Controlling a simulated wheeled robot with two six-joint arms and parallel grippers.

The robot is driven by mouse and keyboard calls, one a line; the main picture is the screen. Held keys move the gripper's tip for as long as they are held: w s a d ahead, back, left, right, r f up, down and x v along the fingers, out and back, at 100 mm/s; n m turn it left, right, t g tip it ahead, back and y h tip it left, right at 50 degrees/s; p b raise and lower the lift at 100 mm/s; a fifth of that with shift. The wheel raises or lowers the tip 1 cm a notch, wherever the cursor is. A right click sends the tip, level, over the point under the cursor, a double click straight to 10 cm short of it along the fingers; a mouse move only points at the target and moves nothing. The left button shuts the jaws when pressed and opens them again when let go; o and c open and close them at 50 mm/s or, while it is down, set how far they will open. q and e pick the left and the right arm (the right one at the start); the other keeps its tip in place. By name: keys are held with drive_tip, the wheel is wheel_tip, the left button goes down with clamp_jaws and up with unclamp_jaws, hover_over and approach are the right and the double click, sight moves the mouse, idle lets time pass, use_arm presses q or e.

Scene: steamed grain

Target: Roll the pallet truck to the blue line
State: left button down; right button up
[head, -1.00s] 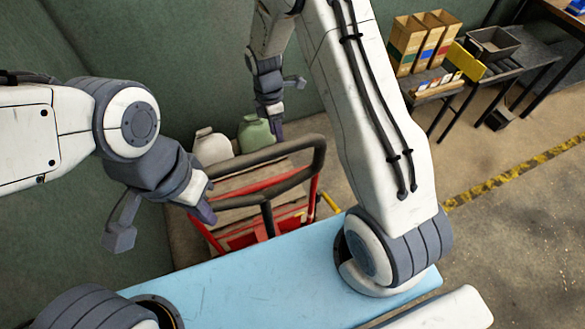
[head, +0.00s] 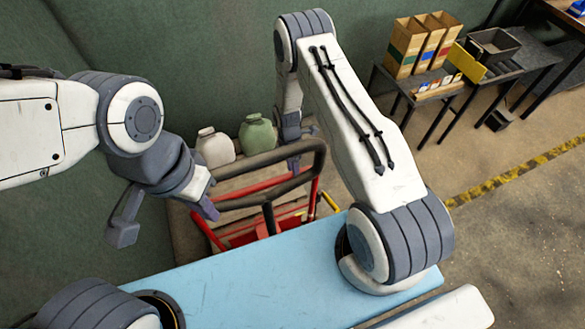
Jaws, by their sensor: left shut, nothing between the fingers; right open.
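The pallet truck stands beyond the light blue surface, with a red frame (head: 255,238) and a dark looped handle (head: 240,202). Its lower part is hidden behind the blue surface. My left gripper (head: 208,210) is shut and empty beside the left end of the handle; I cannot tell whether it touches. My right gripper (head: 293,164) is open and empty at the far right part of the handle loop. My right arm partly hides it, and contact is unclear. No blue line on the floor is visible.
A white jug (head: 215,149) and a green jug (head: 257,136) stand behind the handle. Green walls close off the back and left. A yellow-black floor stripe (head: 515,170) runs at right. Benches with boxes (head: 408,48) stand at back right.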

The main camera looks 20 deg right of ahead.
drive_tip(key=shift+f, duration=0.15)
clamp_jaws()
idle(1.4)
